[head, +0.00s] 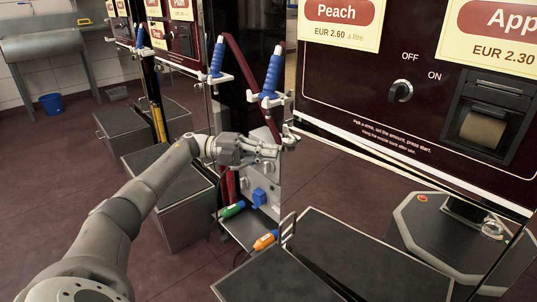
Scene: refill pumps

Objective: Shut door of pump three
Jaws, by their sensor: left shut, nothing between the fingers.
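A dark maroon pump front (345,95) with a Peach sign stands at the right. To its left is a gap with a maroon-edged dark panel (237,85), perhaps an open door seen nearly edge-on; no pump number is readable. Low in the gap is a light metal panel (266,187) with a blue fitting (259,196) and red hoses. My left gripper (279,152) is shut and empty, in front of the gap above the blue fitting. I cannot tell whether it touches the panel. My right gripper is not in view.
Blue-handled nozzles (272,75) hang at the pump edges. Green (232,210) and orange (265,240) items lie low near the gap. Dark-topped boxes (350,254) stand on the floor on both sides. A sink (60,47) and blue bucket (51,104) are far left.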

